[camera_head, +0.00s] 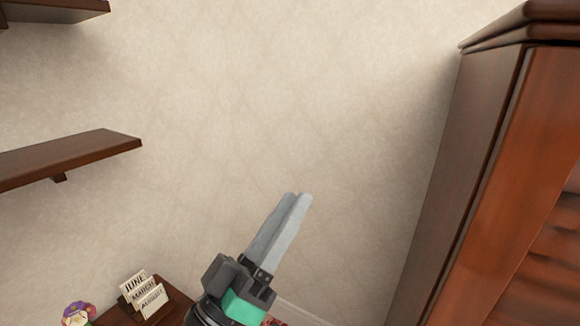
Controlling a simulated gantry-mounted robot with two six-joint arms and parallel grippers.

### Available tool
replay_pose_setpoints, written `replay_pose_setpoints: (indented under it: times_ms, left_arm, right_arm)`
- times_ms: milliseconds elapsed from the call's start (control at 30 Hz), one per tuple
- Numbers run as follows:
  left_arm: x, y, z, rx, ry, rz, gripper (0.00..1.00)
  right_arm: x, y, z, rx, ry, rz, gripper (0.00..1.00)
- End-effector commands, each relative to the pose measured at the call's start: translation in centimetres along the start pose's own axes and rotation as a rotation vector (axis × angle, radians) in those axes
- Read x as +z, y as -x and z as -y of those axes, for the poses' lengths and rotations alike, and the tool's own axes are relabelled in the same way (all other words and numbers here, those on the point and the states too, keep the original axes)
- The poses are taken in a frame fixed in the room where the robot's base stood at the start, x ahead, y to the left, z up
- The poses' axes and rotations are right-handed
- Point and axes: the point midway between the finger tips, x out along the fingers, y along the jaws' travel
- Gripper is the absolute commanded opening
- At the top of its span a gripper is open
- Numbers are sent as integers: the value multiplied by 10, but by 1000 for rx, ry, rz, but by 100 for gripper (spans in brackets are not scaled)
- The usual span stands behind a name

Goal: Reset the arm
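My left gripper (297,198) shows at the lower middle of the head view and points up and to the right. Its two long grey fingers lie close side by side, and I see nothing between them. The dark wrist with a green patch is below the fingers, near the bottom edge. The gripper is in front of the bare wall. My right gripper is not in view.
Dark wooden shelves (70,157) jut out at the left. A wooden cabinet (495,190) fills the right side. At the lower left, month cards (145,294) stand on a wooden surface (175,305) beside a colourful figure (78,313). The pale wall (270,90) is clear.

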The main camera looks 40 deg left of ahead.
Motion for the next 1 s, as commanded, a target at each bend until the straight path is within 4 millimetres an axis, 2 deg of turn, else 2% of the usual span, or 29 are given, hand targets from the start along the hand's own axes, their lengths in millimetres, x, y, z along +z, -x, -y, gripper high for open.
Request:
replay_pose_setpoints:
  times_ms: [33, 100, 200, 300, 533, 633, 767, 867, 1000]
  left_arm:
    - [-26, -15, -32, 63, -117, -56, 34]
    - [-54, -26, -64, 114, -279, -119, 34]
    - [-79, -33, -92, 150, -426, -182, 34]
    - [-88, -35, -102, 160, -485, -205, 34]
    - [-88, -35, -102, 158, -492, -206, 34]
    - [-95, -40, -106, 158, -491, -206, 34]
    - [-119, -59, -121, 158, -490, -206, 34]
    - [-150, -84, -141, 157, -490, -207, 34]
    - [-202, -124, -174, 157, -490, -207, 34]
  right_arm:
    - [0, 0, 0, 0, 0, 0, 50]
    - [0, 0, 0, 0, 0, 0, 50]
    - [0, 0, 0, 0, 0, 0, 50]
    - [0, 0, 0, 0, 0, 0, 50]
    - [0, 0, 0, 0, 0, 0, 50]
    - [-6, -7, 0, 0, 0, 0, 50]
    - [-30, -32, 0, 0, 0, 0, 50]
    - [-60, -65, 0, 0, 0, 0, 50]
    - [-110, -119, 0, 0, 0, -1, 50]
